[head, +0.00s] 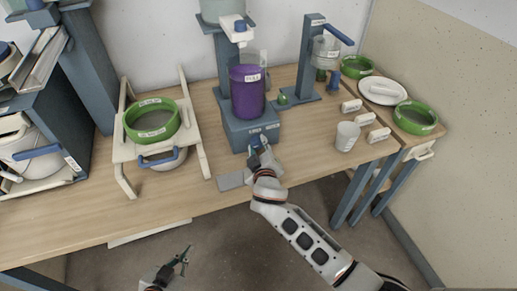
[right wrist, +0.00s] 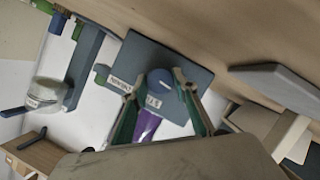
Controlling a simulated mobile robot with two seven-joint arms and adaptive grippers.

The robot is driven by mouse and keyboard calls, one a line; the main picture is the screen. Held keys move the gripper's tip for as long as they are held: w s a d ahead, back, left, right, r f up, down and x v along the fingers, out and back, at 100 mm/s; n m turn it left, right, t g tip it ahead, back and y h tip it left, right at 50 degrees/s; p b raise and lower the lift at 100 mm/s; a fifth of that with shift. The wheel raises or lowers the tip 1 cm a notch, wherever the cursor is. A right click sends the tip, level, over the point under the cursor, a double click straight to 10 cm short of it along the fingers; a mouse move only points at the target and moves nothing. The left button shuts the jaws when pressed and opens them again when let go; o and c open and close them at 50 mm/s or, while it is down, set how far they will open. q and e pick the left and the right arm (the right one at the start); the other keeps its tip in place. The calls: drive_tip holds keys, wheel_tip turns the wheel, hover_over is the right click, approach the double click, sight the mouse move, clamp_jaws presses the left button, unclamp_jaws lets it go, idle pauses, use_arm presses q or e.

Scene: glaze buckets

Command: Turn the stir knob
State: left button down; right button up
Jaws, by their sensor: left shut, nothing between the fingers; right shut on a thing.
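The blue stir knob (right wrist: 160,80) is on the front of the blue-grey stirrer base (head: 236,133). In the right wrist view it sits between the fingers of my right gripper (right wrist: 158,100), which is shut on it. In the head view my right gripper (head: 259,153) reaches the base front and hides most of the knob. A purple bucket (head: 248,93) stands on the base, with a white stirrer head with a blue top (head: 237,28) above it. My left gripper (head: 181,259) is shut and empty, low in front of the table.
A wooden rack (head: 203,158) with a green-rimmed sieve (head: 140,126) stands left of the stirrer. To the right are a press stand (head: 307,60), a white cup (head: 346,137), white blocks (head: 377,135) and green sieves (head: 415,116). A grey plate (head: 230,182) lies at the table's front.

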drive_tip(key=shift+f+n+b, duration=0.15)
drive_tip(key=shift+n+b, duration=0.15)
use_arm(q)
drive_tip(key=shift+d+f, duration=0.2)
drive_tip(key=shift+f, duration=0.45)
use_arm(e)
drive_tip(key=shift+n+h, duration=0.3)
drive_tip(key=shift+a, duration=0.1)
drive_tip(key=o, duration=1.1)
use_arm(q)
drive_tip(key=shift+w+r, duration=0.1)
drive_tip(key=shift+r, duration=0.05)
drive_tip(key=shift+r, duration=0.2)
use_arm(e)
drive_tip(key=shift+r, duration=0.2)
